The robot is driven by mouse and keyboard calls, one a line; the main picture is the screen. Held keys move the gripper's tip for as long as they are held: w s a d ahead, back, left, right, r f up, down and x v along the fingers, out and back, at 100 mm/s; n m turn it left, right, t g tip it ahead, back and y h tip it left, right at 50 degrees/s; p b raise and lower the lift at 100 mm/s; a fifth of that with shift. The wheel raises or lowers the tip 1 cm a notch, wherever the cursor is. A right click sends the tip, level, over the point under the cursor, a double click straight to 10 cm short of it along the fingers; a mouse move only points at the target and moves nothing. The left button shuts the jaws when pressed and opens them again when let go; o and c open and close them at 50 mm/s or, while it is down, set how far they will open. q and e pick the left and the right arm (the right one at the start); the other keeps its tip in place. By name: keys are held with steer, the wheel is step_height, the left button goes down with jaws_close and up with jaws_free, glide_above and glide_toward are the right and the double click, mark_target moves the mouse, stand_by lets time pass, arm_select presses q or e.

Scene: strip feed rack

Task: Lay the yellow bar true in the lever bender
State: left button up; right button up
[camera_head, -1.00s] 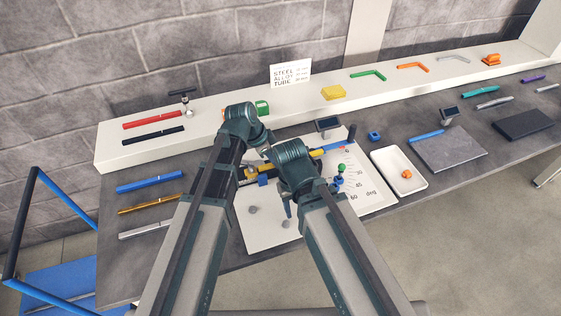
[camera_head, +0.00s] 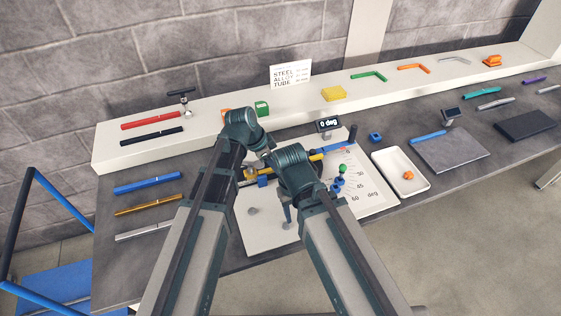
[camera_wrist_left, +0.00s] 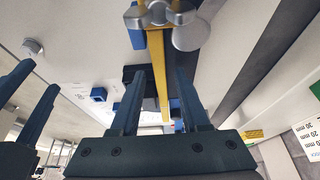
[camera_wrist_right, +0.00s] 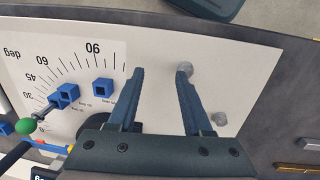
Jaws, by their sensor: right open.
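The lever bender's white base plate (camera_head: 258,237) carries a degree scale, which also shows in the right wrist view (camera_wrist_right: 225,70). The yellow bar (camera_head: 331,149) lies across its far side, partly hidden behind my wrists. In the left wrist view the yellow bar (camera_wrist_left: 157,70) runs from a round metal post (camera_wrist_left: 158,12) down between the fingers of my left gripper (camera_wrist_left: 160,90), which stand apart with gaps beside the bar. Whether it is fully seated is hidden. My right gripper (camera_wrist_right: 160,85) is open and empty above the plate. The green-knobbed lever (camera_head: 343,168) stands at right.
The display (camera_head: 328,124) behind the plate reads 0 deg. A white tray (camera_head: 388,163) with an orange piece stands close on the right. Blue, gold and silver bars (camera_head: 148,183) lie left of the plate. A raised white shelf (camera_head: 200,135) runs along the back.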

arm_select(q)
steer(key=shift+r, duration=0.15)
arm_select(e)
steer(key=shift+r, duration=0.1)
arm_select(q)
steer(key=p+v, duration=1.2)
steer(key=v, duration=0.1)
steer(key=shift+a+r+p, duration=0.1)
steer(key=shift+r+p, duration=0.15)
steer(key=shift+p, duration=0.1)
arm_select(e)
step_height(320, 180, up, 12)
steer(key=shift+r, duration=0.25)
arm_select(q)
steer(key=shift+s, duration=0.1)
steer(key=s+f+n+y+b, duration=0.1)
steer(key=s+f+n+y, duration=0.1)
steer(key=s, duration=0.3)
steer(key=s+f+n+g+y+b, duration=0.1)
steer(key=s+n+y, duration=0.1)
steer(key=s+n, duration=0.3)
steer(key=s+a+f+n+y+b, duration=0.1)
steer(key=s+f+n+b, duration=0.1)
steer(key=s, duration=0.3)
steer(key=shift+f+n+g+y, duration=0.3)
steer(key=shift+n+g+y, duration=0.1)
steer(key=shift+n, duration=0.4)
arm_select(e)
step_height(320, 180, down, 4)
